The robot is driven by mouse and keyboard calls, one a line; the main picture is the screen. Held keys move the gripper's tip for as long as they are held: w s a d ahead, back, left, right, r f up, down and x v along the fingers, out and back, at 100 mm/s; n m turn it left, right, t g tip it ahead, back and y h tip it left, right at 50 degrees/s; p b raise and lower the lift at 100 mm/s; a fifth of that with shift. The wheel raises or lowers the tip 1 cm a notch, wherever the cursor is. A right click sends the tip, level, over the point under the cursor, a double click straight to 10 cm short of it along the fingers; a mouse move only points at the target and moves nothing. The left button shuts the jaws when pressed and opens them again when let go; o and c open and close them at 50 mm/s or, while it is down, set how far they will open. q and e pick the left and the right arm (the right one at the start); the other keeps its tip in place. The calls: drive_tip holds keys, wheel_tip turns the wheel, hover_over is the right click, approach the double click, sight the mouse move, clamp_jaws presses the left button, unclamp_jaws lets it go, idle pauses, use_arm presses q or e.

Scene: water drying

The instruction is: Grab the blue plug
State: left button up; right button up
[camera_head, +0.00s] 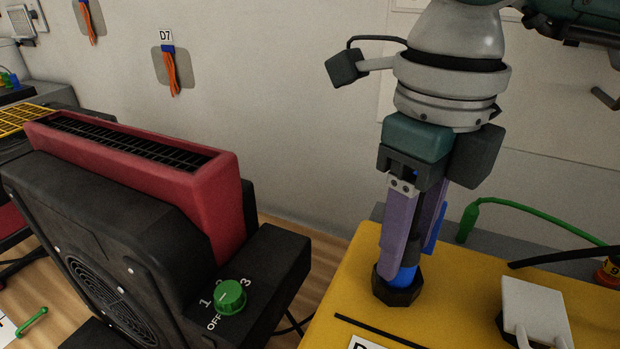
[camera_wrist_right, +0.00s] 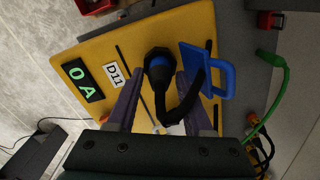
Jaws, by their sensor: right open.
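The blue plug (camera_head: 404,277) sits in a black socket (camera_head: 396,292) on the yellow panel (camera_head: 370,260). My right gripper (camera_head: 408,258) points down over it, its purple fingers open. In the right wrist view the plug (camera_wrist_right: 159,72) lies between the open fingertips (camera_wrist_right: 160,80), one on each side, with a black cable bending away from it. In the head view the fingers partly hide the plug, and I cannot tell whether they touch it. My left gripper is not in view.
A blue lid-like frame (camera_wrist_right: 222,76) stands close beside the right finger. A white cover (camera_head: 536,308) and a green cable (camera_head: 535,212) are to the right. A red-topped black heater (camera_head: 225,195) with a green knob (camera_head: 230,296) stands left, with a gap before the panel.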

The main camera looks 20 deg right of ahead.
clamp_jaws()
idle(0.3)
drive_tip(key=shift+r, duration=0.1)
